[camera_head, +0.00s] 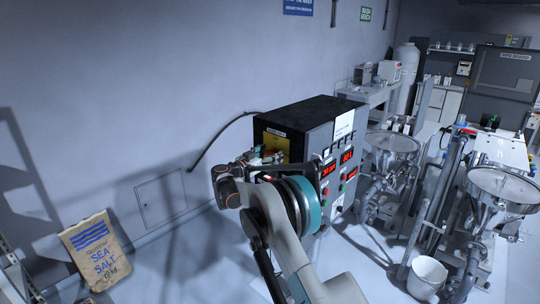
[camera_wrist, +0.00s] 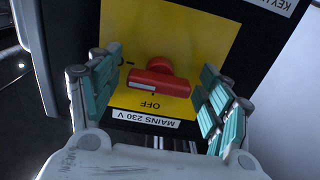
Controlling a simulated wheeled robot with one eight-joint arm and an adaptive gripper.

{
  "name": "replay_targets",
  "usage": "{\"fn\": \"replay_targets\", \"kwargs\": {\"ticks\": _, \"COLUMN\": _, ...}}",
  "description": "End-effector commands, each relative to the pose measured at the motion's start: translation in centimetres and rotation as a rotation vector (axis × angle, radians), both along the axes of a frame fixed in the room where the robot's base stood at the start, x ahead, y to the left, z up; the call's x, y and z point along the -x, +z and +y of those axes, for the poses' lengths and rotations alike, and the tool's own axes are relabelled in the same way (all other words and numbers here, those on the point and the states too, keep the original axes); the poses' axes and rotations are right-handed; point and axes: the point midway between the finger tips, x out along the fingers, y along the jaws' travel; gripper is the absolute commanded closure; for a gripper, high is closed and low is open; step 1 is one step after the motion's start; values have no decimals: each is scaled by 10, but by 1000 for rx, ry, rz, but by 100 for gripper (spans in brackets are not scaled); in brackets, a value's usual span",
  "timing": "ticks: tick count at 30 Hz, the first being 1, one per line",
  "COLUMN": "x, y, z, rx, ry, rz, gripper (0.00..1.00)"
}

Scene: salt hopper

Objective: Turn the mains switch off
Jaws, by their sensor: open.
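The mains switch shows in the wrist view as a red rotary handle (camera_wrist: 156,84) on a yellow plate (camera_wrist: 205,30). Its long bar lies roughly level across the picture, beside the inverted word OFF. My gripper (camera_wrist: 159,64) is open, with one teal-padded finger on each side of the handle; I see no clear contact. In the head view, my gripper (camera_head: 263,157) is at the yellow-plated side of the dark control cabinet (camera_head: 312,112); my arm hides part of that side.
The cabinet front has red displays (camera_head: 346,156) and buttons. A sea salt bag (camera_head: 96,250) leans by the wall at left. Steel hoppers (camera_head: 392,143) and a white bucket (camera_head: 427,277) stand at right. A black cable (camera_head: 212,142) runs from the cabinet to the wall.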

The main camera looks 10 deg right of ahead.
Motion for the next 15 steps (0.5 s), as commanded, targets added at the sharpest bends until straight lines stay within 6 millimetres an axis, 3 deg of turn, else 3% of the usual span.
{"fn": "replay_targets", "kwargs": {"ticks": 1, "x": 0, "y": 0, "z": 0, "rx": 0, "ry": 0, "rz": 0, "gripper": 33}}
{"fn": "replay_targets", "kwargs": {"ticks": 6, "x": 0, "y": 0, "z": 0, "rx": 0, "ry": 0, "rz": 0, "gripper": 71}}
{"fn": "replay_targets", "kwargs": {"ticks": 15, "x": 0, "y": 0, "z": 0, "rx": 8, "ry": 0, "rz": 11, "gripper": 73}}
